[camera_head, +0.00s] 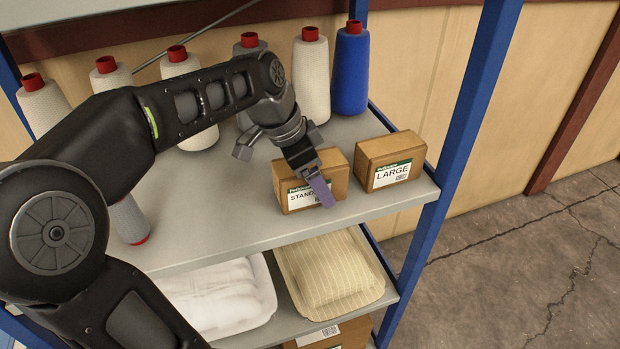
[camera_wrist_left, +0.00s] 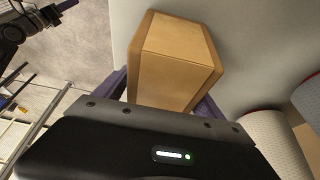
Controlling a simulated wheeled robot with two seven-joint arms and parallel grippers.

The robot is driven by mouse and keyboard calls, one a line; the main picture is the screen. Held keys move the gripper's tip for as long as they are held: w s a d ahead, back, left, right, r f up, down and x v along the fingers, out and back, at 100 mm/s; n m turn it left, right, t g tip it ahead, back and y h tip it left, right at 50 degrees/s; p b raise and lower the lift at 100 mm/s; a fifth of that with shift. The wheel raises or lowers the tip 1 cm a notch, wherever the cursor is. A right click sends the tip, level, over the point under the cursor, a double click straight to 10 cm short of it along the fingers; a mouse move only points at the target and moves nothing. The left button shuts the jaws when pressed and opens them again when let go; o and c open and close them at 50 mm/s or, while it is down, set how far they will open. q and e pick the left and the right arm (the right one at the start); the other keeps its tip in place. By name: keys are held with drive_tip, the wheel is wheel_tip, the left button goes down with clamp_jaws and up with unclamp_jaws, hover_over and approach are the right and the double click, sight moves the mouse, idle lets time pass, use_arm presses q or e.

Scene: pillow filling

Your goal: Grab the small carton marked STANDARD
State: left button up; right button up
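The small brown STANDARD carton (camera_head: 292,203) stands on the upper shelf near its front edge, its green-and-white label partly covered by a purple finger. My left gripper (camera_head: 319,186) reaches down over it, with that finger in front of the label; the other finger is hidden in the head view. In the left wrist view, the carton (camera_wrist_left: 175,70) lies between the two purple fingers of my left gripper (camera_wrist_left: 165,98), one at each side. I cannot tell whether both fingers press on it. The carton appears to rest on the shelf. My right gripper is not in view.
A LARGE carton (camera_head: 392,160) stands close to the right, by the blue shelf post (camera_head: 470,110). White yarn cones (camera_head: 312,85) and a blue cone (camera_head: 350,75) line the back. Below are a white bundle (camera_head: 222,298) and a striped cream one (camera_head: 330,270).

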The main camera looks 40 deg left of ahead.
sight(277, 192)
use_arm(q)
drive_tip(key=c, duration=1.4)
drive_tip(key=shift+r, duration=0.1)
drive_tip(key=shift+r+p, duration=0.35)
drive_tip(key=shift+p, duration=0.15)
drive_tip(key=shift+r+b, duration=0.2)
drive_tip(key=shift+b, duration=0.15)
drive_tip(key=b+v, duration=0.1)
drive_tip(key=v, duration=0.1)
drive_tip(key=shift+a+r, duration=0.1)
drive_tip(key=shift+r, duration=0.3)
drive_tip(key=s+a+b, duration=0.1)
drive_tip(key=s, duration=0.1)
drive_tip(key=s+a+b, duration=0.1)
drive_tip(key=s+a, duration=0.1)
drive_tip(key=s+a+b, duration=0.1)
drive_tip(key=s+a, duration=0.1)
drive_tip(key=s, duration=0.1)
drive_tip(key=shift+s+f, duration=0.1)
drive_tip(key=shift+s, duration=0.05)
drive_tip(key=s+a, duration=0.1)
drive_tip(key=s, duration=0.1)
drive_tip(key=s+a+p, duration=0.1)
drive_tip(key=s, duration=0.1)
drive_tip(key=s+a+p, duration=0.1)
drive_tip(key=s+a, duration=0.1)
drive_tip(key=shift+r, duration=0.35)
drive_tip(key=shift+s+a+f, duration=0.2)
drive_tip(key=shift+s+a, duration=0.15)
drive_tip(key=shift+s, duration=0.1)
